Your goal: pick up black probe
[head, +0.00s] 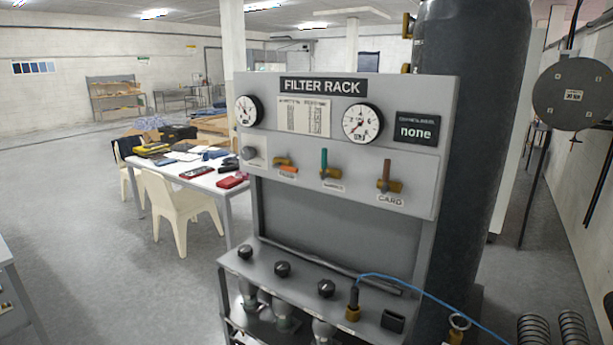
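A black probe (354,297) stands upright on the front shelf of the filter rack (345,235), toward its right side. Its lower end meets a brass fitting (352,314); how deep it sits there I cannot tell. A blue cable (430,294) arches from its top and runs right and down out of the picture. A small black open-topped holder (393,320) is just right of the fitting, apart from the probe. My gripper is not in the head view.
Several black knobs (282,269) line the shelf left of the probe. A dark cylinder (475,150) rises behind the rack's right side. Gauges and valve levers cover the upper panel.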

